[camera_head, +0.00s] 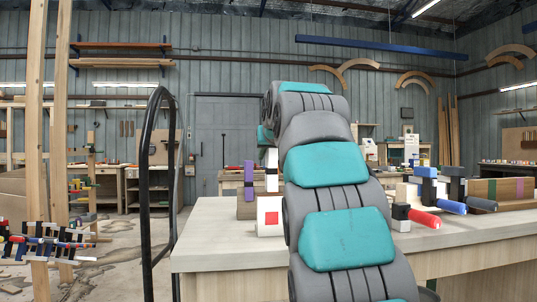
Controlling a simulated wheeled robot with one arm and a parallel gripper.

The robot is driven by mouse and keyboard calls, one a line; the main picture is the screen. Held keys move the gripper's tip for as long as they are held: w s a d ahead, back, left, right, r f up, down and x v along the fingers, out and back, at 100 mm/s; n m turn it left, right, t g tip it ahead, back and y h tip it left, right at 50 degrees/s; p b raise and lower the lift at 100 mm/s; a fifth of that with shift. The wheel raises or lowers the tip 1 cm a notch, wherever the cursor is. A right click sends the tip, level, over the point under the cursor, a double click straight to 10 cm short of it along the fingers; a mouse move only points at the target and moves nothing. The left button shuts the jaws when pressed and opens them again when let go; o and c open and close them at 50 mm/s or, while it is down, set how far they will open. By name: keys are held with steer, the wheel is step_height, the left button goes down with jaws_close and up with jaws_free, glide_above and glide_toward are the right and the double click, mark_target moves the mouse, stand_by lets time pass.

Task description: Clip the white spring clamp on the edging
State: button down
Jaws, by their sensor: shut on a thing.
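My teal and grey arm rises through the middle of the view and bends over at its top, covering much of the bench behind it. My gripper is hidden behind the arm, so its fingers and anything between them do not show. I cannot pick out the white spring clamp with certainty. A white block with a red square (269,217) stands on the bench just left of the arm, with an upright purple piece (248,178) beside it. The edging cannot be made out clearly; a wooden piece with purple and green bands (505,189) lies at the right.
The pale workbench (225,247) spans the middle and right, with bare top at its front left. Clamps with red (425,218), blue (452,207) and dark grey (482,204) handles sit right of the arm. A black curved frame (146,200) and a clamp rack (45,242) stand left.

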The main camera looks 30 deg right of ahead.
steer(key=shift+f, duration=0.1)
steer(key=shift+f+b, duration=0.85)
steer(key=shift+f, duration=0.15)
steer(key=shift+f, duration=0.15)
steer(key=shift+f+b, duration=0.4)
steer(key=shift+f, duration=0.1)
steer(key=shift+f, duration=0.1)
steer(key=shift+f+b, duration=0.3)
steer(key=shift+f, duration=0.05)
stand_by(0.3)
steer(key=c, duration=0.6)
jaws_free()
steer(key=shift+s, duration=0.1)
